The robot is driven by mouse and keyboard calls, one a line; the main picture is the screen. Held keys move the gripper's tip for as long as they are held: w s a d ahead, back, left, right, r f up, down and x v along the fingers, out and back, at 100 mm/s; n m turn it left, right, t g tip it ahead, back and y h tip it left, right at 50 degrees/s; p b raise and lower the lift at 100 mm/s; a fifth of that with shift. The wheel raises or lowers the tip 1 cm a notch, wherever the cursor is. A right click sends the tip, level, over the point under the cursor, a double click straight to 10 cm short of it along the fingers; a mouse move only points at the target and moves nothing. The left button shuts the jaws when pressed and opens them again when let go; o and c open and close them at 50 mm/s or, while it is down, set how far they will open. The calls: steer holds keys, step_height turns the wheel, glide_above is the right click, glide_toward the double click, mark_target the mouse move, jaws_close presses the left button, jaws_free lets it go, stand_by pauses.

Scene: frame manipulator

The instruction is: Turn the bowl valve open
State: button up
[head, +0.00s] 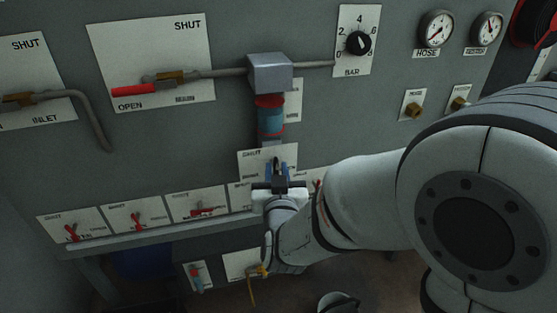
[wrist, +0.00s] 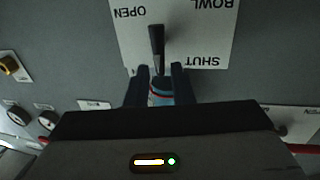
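The bowl valve's white plate (wrist: 200,40) fills the upper middle of the wrist view, with its BOWL, OPEN and SHUT words upside down. Its dark lever (wrist: 157,42) stands out from the plate. In the head view the plate (head: 253,161) is below the blue bowl, partly hidden by my gripper (head: 277,172). In the wrist view my gripper (wrist: 159,70) is open, with one finger on each side of the lever's lower end in the picture. Gaps show on both sides; I cannot tell how deep the lever sits between the fingers.
The blue bowl with red bands (head: 270,120) hangs under a grey block (head: 270,73) just above. A row of small red-levered valves (head: 138,219) runs along the panel's lower left. A ledge (head: 160,240) juts out below. The main valve's red handle (head: 133,90) is upper left.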

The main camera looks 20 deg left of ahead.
mark_target(276, 164)
steer(key=shift+x, duration=1.9)
jaws_close()
